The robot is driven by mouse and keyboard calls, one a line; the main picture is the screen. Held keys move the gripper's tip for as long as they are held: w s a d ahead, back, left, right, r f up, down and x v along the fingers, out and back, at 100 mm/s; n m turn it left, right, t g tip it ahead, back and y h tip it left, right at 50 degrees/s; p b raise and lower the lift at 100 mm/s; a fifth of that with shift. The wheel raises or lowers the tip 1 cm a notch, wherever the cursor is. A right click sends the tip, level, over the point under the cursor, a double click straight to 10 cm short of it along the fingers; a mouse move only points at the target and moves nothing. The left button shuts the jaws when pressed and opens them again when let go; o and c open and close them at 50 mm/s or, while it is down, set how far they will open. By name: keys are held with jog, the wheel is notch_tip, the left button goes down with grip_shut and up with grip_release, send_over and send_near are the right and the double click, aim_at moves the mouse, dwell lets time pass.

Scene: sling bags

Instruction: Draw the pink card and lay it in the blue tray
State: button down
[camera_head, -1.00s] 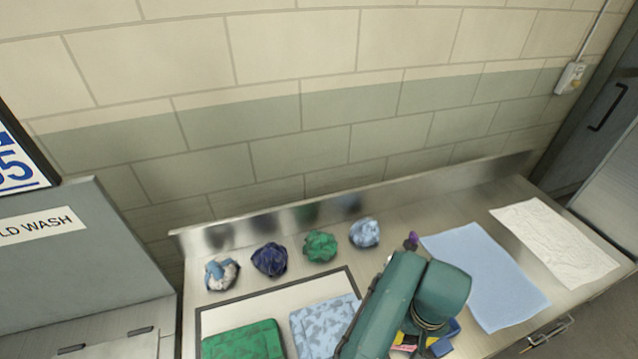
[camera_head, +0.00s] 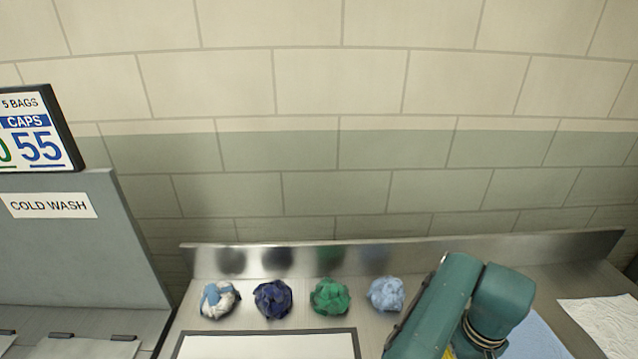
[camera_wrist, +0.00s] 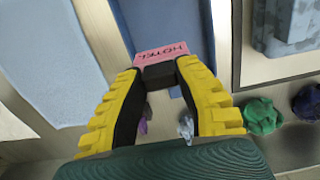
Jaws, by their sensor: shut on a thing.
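In the wrist view the two yellow fingers of my gripper (camera_wrist: 158,77) close together on a dark piece at the lower edge of the pink card (camera_wrist: 165,53). The card shows dark lettering that reads HOTEL, upside down. A blue surface with a paler edge, which looks like the blue tray (camera_wrist: 138,18), lies behind and beyond the card. I cannot tell the height of the card above it. In the head view my gripper, the card and the tray are out of frame.
Crumpled green (camera_head: 330,296), navy (camera_head: 272,299), pale blue (camera_head: 386,293) and blue-white (camera_head: 219,299) cloths line the steel counter's back. A dark-edged white board (camera_head: 265,346) lies in front. A light blue cloth (camera_wrist: 50,55) and a patterned folded bundle (camera_wrist: 290,25) flank the blue surface.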

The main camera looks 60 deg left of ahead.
jog(key=shift+w+d+f, duration=0.15)
jog(key=shift+w+f, duration=0.1)
jog(key=shift+f, duration=0.35)
notch_tip(320, 180, down, 6)
jog(key=b, duration=0.5)
jog(key=shift+s+r, duration=0.15)
jog(key=shift+r, duration=0.15)
jog(key=c, duration=0.8)
grip_release()
notch_tip(320, 180, up, 12)
